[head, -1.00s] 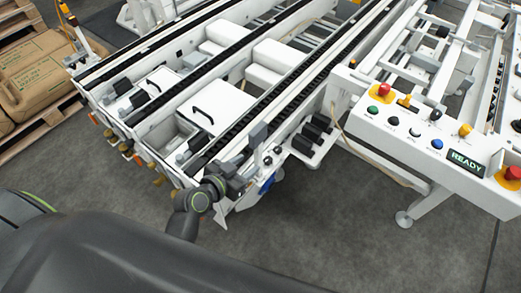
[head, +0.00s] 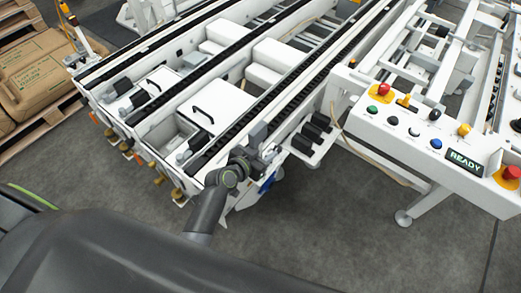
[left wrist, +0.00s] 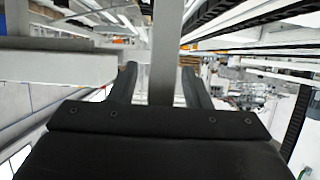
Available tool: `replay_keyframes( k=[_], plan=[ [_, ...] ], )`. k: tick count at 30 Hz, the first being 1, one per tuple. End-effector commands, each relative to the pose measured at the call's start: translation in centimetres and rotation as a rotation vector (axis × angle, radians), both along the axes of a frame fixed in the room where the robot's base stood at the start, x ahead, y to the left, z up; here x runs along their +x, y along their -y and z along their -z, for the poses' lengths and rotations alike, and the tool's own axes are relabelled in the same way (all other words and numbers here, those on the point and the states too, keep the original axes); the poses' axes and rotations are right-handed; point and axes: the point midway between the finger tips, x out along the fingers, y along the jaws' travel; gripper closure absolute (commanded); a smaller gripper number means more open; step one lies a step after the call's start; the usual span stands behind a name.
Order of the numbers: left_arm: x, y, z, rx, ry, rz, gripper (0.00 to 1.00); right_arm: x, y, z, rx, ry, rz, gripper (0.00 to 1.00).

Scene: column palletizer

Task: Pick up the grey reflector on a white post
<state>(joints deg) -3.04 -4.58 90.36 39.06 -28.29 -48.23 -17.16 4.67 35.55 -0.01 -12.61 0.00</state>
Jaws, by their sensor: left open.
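The white post (left wrist: 165,50) runs upright between the two dark fingers of my left gripper (left wrist: 158,72) in the left wrist view. The fingers stand apart on either side of it, and I cannot tell whether either touches it. In the head view the left gripper (head: 250,155) is at the near end of the conveyor, close beside a small grey block (head: 258,132) that looks like the reflector. The gripper and wrist hide most of the post there. My right gripper is in neither view.
White conveyor frames with black chain rails (head: 283,82) fill the upper middle. A bracket with black rollers (head: 312,138) sits just right of the gripper. A control panel (head: 410,150) with buttons stands at right. Stacked sacks on a pallet (head: 45,75) are at far left. Grey floor is clear in front.

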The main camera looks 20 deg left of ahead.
Motion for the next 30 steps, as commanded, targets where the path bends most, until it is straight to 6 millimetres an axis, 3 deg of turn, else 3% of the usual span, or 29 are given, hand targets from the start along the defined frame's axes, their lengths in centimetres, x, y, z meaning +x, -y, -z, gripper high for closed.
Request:
replay_keyframes(
  k=[6,17,26,30],
  plan=[
    [0.0,0.0,0.0,0.0,0.0,0.0,0.56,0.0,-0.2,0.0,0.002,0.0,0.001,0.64],
    [0.0,0.0,0.0,0.0,0.0,0.0,1.0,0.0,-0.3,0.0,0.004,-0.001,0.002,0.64],
    [0.1,0.0,-0.1,-0.001,0.002,0.0,1.0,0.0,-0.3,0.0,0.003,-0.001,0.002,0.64],
    [0.1,0.0,-1.4,0.001,0.006,0.001,1.0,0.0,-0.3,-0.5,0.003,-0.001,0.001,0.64]
  ],
)
